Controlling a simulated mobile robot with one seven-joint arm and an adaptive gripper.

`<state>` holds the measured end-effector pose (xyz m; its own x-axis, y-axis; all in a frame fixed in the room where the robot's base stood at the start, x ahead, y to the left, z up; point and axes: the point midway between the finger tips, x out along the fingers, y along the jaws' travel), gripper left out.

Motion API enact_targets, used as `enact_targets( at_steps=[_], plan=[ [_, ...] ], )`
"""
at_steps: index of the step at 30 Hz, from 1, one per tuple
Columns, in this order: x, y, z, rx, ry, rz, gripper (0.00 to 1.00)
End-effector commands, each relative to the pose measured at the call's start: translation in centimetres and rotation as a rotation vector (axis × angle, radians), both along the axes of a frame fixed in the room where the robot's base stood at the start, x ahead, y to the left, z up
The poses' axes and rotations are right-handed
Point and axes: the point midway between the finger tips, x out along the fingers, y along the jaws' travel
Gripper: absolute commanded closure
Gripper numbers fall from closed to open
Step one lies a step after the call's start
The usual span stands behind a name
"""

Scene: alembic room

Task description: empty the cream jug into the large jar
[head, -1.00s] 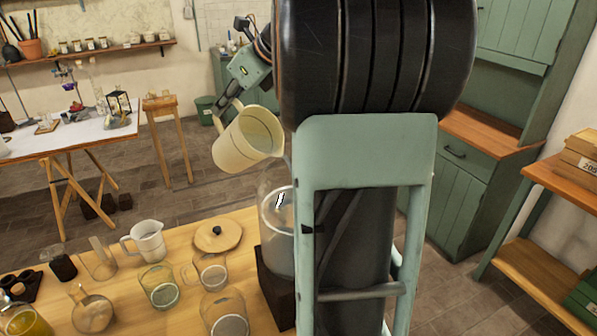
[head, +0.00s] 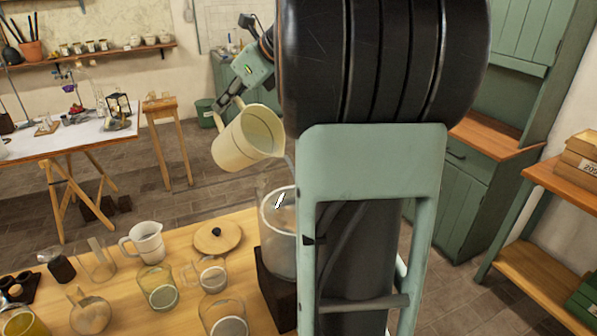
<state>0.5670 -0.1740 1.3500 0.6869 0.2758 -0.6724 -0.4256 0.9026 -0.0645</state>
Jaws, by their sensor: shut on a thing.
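The cream jug (head: 240,142) is in the air in the head view, tilted with its spout down to the right. My gripper (head: 226,104) is shut on it at its upper left, at the handle side. The large jar (head: 276,240) is a clear glass vessel on a dark block at the table's right end. The jug's spout is above the jar's open mouth, apart from it.
On the wooden table (head: 200,255) stand a white jug (head: 147,243), a round wooden lid (head: 217,238) and several glass vessels, left of the large jar. A green cabinet (head: 452,205) and a wooden shelf unit (head: 535,265) stand to the right.

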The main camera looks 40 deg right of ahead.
Motion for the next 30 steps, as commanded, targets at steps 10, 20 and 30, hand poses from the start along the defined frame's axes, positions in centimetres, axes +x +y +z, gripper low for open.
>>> enact_targets(
  at_steps=[10, 20, 30],
  plan=[
    [-0.19, -0.1, 0.4, 0.004, -0.017, -0.001, 1.0],
    [-0.39, -0.2, 0.58, 0.009, -0.029, -0.001, 1.0],
    [-0.58, -0.28, 0.78, 0.014, -0.042, -0.002, 1.0]
  ],
)
